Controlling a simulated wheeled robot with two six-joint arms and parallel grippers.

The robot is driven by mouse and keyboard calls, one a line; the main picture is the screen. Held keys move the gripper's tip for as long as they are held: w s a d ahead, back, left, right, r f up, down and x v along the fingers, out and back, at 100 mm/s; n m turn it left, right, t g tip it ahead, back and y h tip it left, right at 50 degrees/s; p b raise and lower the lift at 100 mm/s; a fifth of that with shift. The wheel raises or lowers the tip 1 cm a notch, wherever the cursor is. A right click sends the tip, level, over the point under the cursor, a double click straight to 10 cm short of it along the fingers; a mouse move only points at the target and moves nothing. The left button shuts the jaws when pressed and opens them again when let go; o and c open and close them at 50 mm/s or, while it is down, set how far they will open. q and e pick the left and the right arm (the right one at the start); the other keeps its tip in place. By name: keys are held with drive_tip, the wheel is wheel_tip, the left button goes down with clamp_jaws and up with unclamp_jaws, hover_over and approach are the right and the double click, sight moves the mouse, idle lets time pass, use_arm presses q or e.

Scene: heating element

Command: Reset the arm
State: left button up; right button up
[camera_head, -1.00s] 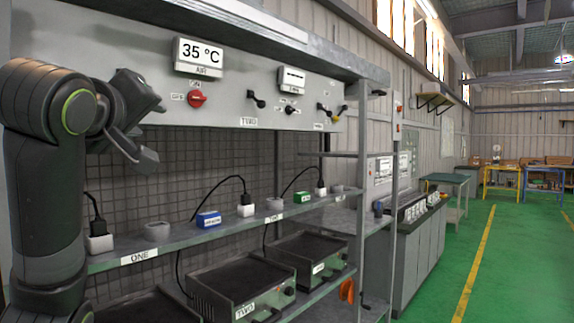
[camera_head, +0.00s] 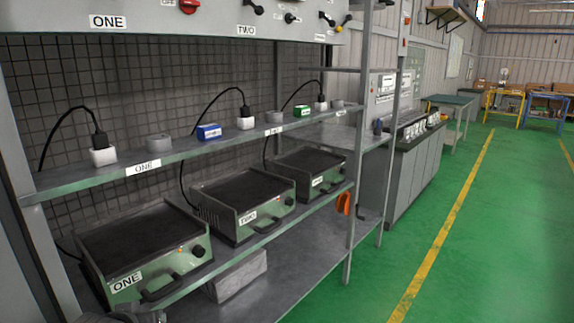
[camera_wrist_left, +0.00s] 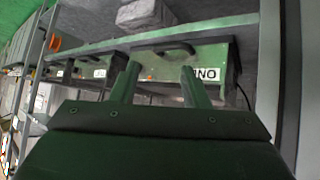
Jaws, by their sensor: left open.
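My left gripper (camera_wrist_left: 160,84) shows in the left wrist view with its two fingers apart and nothing between them. In the head view only a dark piece of what looks like my left arm shows at the bottom left edge, below heater ONE (camera_head: 140,235). The left gripper itself is not visible there. My right arm and gripper are in neither view.
Heater TWO (camera_head: 240,190) and a third heater (camera_head: 308,165) stand right of heater ONE on the lower shelf. The upper shelf (camera_head: 190,150) holds plugs, round grey pieces, a blue block (camera_head: 208,132) and a green block (camera_head: 302,111). Green floor (camera_head: 400,250) is free at right.

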use_arm(q)
drive_tip(key=s+a+f+m+g, duration=0.1)
drive_tip(key=s+f+g, duration=0.1)
drive_tip(key=s+f, duration=0.6)
drive_tip(key=s+f+m+g, duration=0.1)
drive_tip(key=s+f+g, duration=0.15)
drive_tip(key=s, duration=0.95)
drive_tip(key=s+a+f+g, duration=0.1)
drive_tip(key=s+f+g, duration=0.1)
drive_tip(key=s+f, duration=0.65)
wheel_tip(320, 180, down, 23)
drive_tip(key=a, duration=0.2)
drive_tip(key=s+d+f+g, duration=0.1)
drive_tip(key=s+f+g, duration=0.1)
drive_tip(key=s+f, duration=1.3)
drive_tip(key=shift+s+d+f, duration=0.35)
drive_tip(key=shift+f, duration=0.05)
